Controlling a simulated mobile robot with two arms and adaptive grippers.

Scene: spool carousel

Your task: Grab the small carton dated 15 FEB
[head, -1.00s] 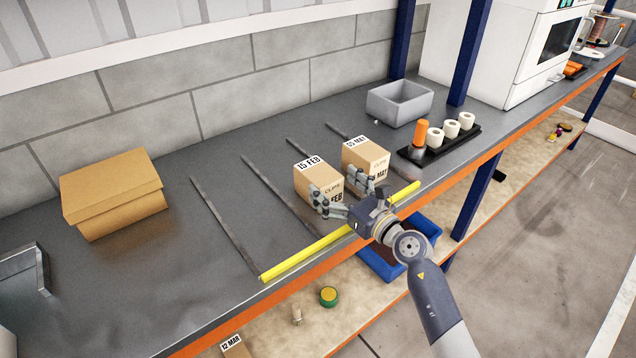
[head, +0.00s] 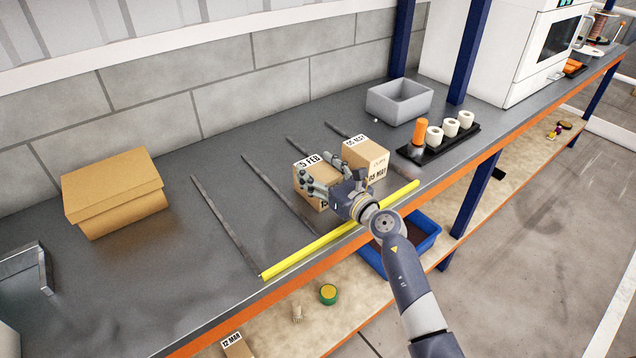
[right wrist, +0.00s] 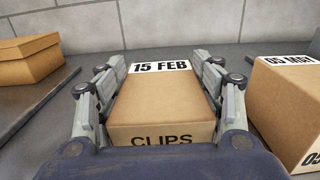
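The small carton dated 15 FEB (head: 304,170) stands on the grey bench top between dark rails. In the right wrist view the same brown carton (right wrist: 163,100) shows its white date label on top and the word CLIPS on the near side. My right gripper (head: 318,182) is around it, with one finger along each side. The fingers look spread, with a narrow gap at the left side; contact on the right cannot be made out. The gripper hides part of the carton's front in the head view. My left gripper is not in view.
A carton dated 05 MAY (head: 366,158) stands close on the right, in the neighbouring lane. A yellow strip (head: 310,249) runs along the lane fronts. A larger brown box (head: 115,190) is at left, a grey bin (head: 400,105) behind, and a black tray (head: 450,143) with rolls at right.

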